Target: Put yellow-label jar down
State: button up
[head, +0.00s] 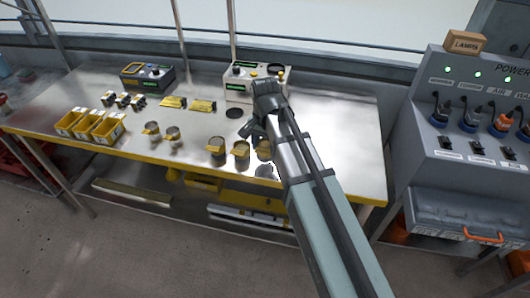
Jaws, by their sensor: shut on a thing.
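My gripper (259,136) is above the front part of the steel table, right of the middle, pointing down. It is shut on a jar with a yellowish top (264,149), which is partly hidden behind my arm. The jar's label cannot be read, and I cannot tell whether its base touches the table. Two similar jars stand to its left near the front edge: the nearer one (241,149) and the farther one (216,146). The contact between fingers and jar is small and partly covered.
Two smaller cups (173,135) stand farther left, beside yellow bins (87,124). A dark disc (234,114) lies behind the jars. A pale control box (245,83) and yellow packets (203,106) are at the back. The table (345,130) is clear to the right of my arm.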

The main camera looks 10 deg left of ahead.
jog(key=shift+f, duration=1.55)
jog(key=shift+f, duration=0.1)
jog(key=o, duration=0.8)
notch_tip(320, 180, up, 12)
jog(key=shift+r, duration=0.15)
